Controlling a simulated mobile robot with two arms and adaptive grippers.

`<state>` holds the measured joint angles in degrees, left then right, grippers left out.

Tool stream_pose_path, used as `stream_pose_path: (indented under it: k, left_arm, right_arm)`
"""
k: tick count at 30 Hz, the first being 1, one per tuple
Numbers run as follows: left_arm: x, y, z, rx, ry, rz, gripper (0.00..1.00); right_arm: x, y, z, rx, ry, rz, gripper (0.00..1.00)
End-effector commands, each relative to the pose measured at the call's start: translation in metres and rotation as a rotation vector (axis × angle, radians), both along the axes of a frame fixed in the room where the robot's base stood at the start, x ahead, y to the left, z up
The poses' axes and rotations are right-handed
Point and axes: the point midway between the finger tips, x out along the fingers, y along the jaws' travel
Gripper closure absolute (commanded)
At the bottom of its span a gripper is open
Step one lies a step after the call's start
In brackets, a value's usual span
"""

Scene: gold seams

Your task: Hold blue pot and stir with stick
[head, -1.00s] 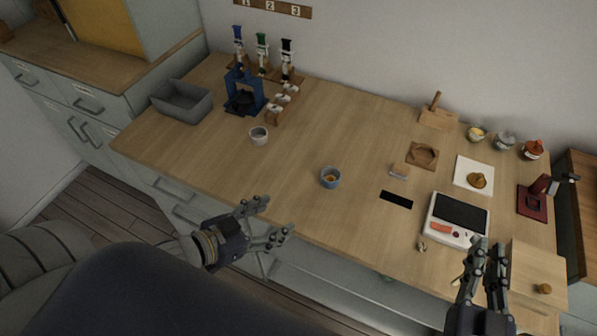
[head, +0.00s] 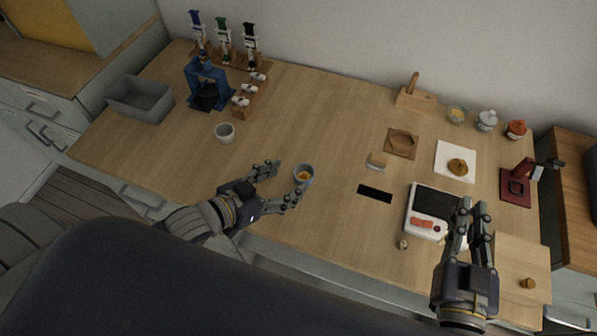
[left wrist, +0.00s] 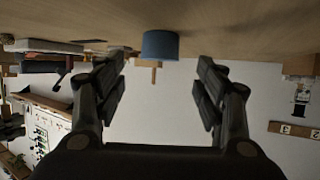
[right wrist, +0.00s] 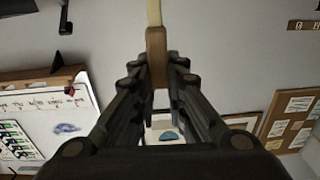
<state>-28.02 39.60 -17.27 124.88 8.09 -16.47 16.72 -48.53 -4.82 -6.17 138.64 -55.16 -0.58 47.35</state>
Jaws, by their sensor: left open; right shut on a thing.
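The blue pot (head: 303,175), with something orange-yellow inside, stands upright on the wooden worktop. My left gripper (head: 288,181) is open just left of the pot, its fingertips close to the pot's near left side. In the left wrist view the pot (left wrist: 160,45) lies ahead between the spread fingers, with no grip on it. My right gripper (head: 473,208) is at the front right, by the white device. In the right wrist view it is shut on a wooden stick (right wrist: 156,45) with a paler far end. In the head view the fingers mostly hide the stick.
A white cup (head: 225,133) stands left of the pot. A black strip (head: 375,193) and a small block (head: 377,160) lie to its right. The white device (head: 411,222) and a light board (head: 521,262) are near my right gripper. Worktop behind the pot is clear.

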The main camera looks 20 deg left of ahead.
Motion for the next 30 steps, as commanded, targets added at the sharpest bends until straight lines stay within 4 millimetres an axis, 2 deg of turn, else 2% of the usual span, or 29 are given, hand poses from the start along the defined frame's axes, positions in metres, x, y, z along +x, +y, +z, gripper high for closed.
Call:
stream_pose_path:
  k: [6, 12, 23, 24, 30]
  left_arm:
    - [0.027, -0.015, -0.012, -0.001, -0.002, 0.001, 0.36]
    - [0.042, -0.023, -0.020, 0.000, -0.001, 0.001, 0.36]
    - [0.045, -0.026, -0.022, 0.000, 0.001, 0.000, 0.36]
    - [0.045, -0.026, -0.022, 0.000, 0.001, 0.000, 0.38]
    - [0.045, -0.025, -0.022, 0.000, 0.000, 0.000, 0.82]
  right_arm:
    - [0.000, 0.000, 0.002, 0.000, 0.000, 0.000, 0.98]
    - [0.000, 0.000, 0.003, 0.000, 0.000, 0.000, 0.98]
    - [0.000, 0.000, 0.003, 0.000, 0.000, 0.000, 0.98]
    - [0.000, 0.000, 0.003, 0.000, 0.000, 0.000, 0.98]
    - [0.000, 0.000, 0.003, 0.000, 0.000, 0.000, 0.98]
